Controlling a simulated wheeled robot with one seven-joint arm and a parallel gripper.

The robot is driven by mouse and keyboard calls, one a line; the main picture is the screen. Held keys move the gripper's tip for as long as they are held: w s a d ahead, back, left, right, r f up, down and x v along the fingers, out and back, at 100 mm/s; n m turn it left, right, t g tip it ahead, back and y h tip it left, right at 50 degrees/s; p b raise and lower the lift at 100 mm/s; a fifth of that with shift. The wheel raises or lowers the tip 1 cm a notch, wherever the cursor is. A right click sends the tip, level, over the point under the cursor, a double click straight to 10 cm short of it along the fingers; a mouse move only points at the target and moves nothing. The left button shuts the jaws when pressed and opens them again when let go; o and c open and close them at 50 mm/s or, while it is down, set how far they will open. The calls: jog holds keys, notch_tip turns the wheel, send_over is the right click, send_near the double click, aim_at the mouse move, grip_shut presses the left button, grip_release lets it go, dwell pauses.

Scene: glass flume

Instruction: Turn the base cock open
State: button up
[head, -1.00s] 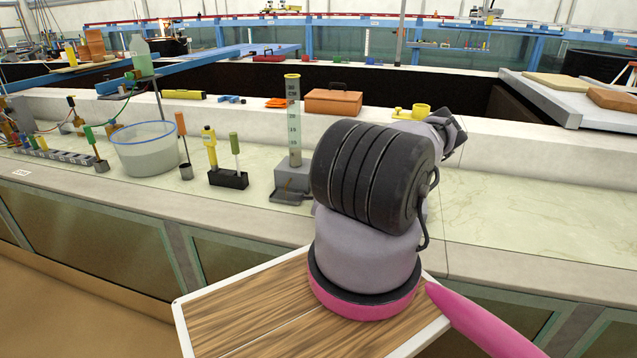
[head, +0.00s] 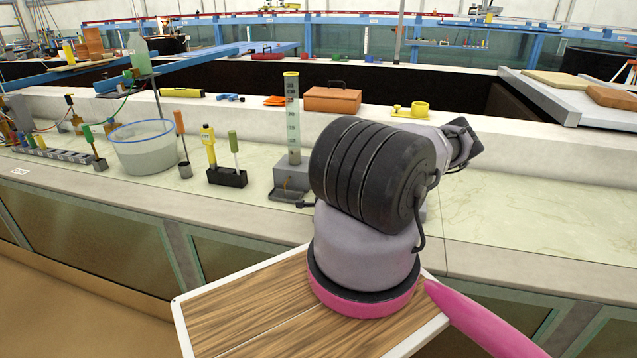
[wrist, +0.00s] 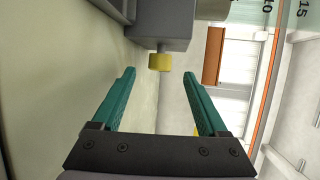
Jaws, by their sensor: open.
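The clear graduated tube (head: 292,115) stands upright on a grey base block (head: 291,177) on the bench in the head view. In the wrist view the grey block (wrist: 163,22) is at the top, with part of the marked tube (wrist: 272,12) at the upper right. A small yellow knob (wrist: 160,62), which looks like the base cock, sits on a short stem from the block. My gripper (wrist: 158,76) is open, its green fingers pointing at the knob. The knob appears between and just beyond the fingertips, with gaps on both sides. My arm hides the gripper in the head view.
An orange-brown case (head: 332,99) and a yellow cup stand (head: 411,110) are on the ledge behind. A black holder (head: 228,178) with upright tools and a clear bucket (head: 145,148) stand left of the tube. The bench right of my arm is clear.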

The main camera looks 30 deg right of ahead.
jog(key=v, duration=0.4)
dwell(0.5)
